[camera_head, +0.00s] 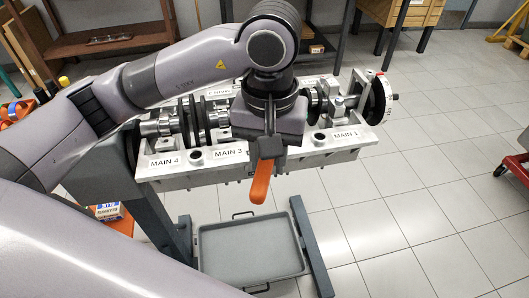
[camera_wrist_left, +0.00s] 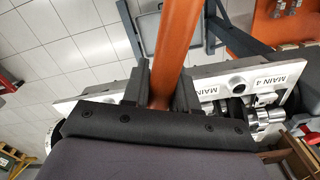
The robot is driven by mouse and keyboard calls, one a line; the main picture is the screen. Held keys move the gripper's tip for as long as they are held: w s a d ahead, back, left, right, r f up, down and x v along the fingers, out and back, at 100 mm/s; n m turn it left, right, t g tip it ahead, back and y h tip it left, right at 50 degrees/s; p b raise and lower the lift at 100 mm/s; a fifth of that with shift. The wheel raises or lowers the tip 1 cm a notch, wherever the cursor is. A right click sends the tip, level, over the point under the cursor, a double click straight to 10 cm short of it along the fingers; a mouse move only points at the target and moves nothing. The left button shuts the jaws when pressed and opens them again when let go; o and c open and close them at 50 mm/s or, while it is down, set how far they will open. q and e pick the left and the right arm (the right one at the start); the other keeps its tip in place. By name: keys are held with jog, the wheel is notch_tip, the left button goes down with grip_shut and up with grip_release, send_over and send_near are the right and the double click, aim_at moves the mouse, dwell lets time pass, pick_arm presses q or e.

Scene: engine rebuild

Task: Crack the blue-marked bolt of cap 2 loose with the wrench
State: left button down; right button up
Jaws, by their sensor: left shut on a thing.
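The engine block (camera_head: 335,155) lies on a stand with its crankshaft (camera_head: 162,126) on top. Labels MAIN 4, MAIN 3 and MAIN 1 show along its near edge. My left gripper (camera_head: 266,150) is over the block between MAIN 3 and MAIN 1, shut on the wrench. The wrench's orange handle (camera_head: 260,182) sticks out below the gripper past the near edge of the block. In the left wrist view the handle (camera_wrist_left: 178,40) runs up between the fingers (camera_wrist_left: 160,88). Cap 2, its blue-marked bolt and the wrench's head are hidden by my gripper and arm. My right gripper is out of view.
A grey drip tray (camera_head: 250,248) lies on the floor below the block, beside the stand's leg (camera_head: 312,245). A flywheel end (camera_head: 380,98) juts out at the block's right.

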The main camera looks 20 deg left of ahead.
pick_arm(q)
jog(key=shift+d, duration=0.15)
jog(key=shift+w+d+n, duration=0.2)
jog(key=shift+d+n, duration=0.4)
jog(key=shift+d, duration=0.1)
jog(key=shift+d, duration=0.1)
dwell(0.4)
jog(key=shift+w+d+n, duration=0.25)
jog(key=shift+d+n, duration=0.25)
jog(key=shift+d, duration=0.1)
jog(key=shift+b, duration=0.6)
jog(key=shift+s+a+m+b, duration=0.25)
jog(key=shift+a+m+b, duration=0.35)
jog(key=shift+a, duration=0.2)
jog(key=shift+r+b, duration=0.4)
jog(key=shift+r, duration=0.4)
dwell(2.2)
jog(key=shift+r, duration=0.65)
dwell(1.0)
